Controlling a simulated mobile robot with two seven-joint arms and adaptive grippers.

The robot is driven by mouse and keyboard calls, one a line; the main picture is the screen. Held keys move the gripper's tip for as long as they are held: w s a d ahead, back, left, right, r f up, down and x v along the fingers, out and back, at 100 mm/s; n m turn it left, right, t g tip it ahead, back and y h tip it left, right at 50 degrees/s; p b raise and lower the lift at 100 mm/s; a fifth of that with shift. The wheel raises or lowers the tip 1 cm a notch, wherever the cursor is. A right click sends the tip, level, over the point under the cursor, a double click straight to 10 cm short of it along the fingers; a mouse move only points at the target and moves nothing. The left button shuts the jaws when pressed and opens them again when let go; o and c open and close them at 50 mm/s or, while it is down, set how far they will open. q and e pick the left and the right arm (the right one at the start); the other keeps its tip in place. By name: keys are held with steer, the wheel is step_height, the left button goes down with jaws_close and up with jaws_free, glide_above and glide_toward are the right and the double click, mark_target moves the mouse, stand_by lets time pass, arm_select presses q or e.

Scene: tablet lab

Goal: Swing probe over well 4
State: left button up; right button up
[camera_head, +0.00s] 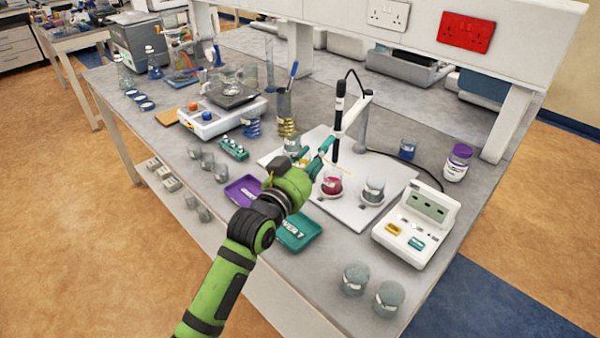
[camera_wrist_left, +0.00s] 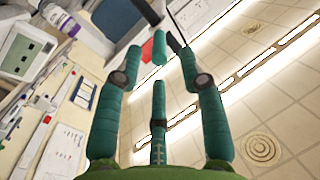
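A black probe (camera_head: 337,125) hangs from a grey stand (camera_head: 358,112) on a white base plate (camera_head: 350,213). Its lower end is near a beaker of red liquid (camera_head: 332,182). A grey beaker (camera_head: 374,189) stands to its right on the plate, and another (camera_head: 292,146) is at the plate's left. I cannot read which well is 4. My left gripper (camera_head: 323,152) is just left of the probe. Its teal fingers are spread apart in the left wrist view (camera_wrist_left: 160,62), with nothing clearly held. I cannot tell whether a finger touches the probe. My right gripper is not visible.
A white instrument (camera_head: 418,224) stands right of the plate. Two beakers (camera_head: 356,277) stand near the front edge. A purple tray (camera_head: 243,190) and a teal tray (camera_head: 297,230) lie beside my left arm. A purple-capped jar (camera_head: 457,163) and a blue beaker (camera_head: 407,149) are behind.

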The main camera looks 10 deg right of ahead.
arm_select(q)
steer(key=v, duration=0.5)
steer(key=shift+s+a, duration=0.25)
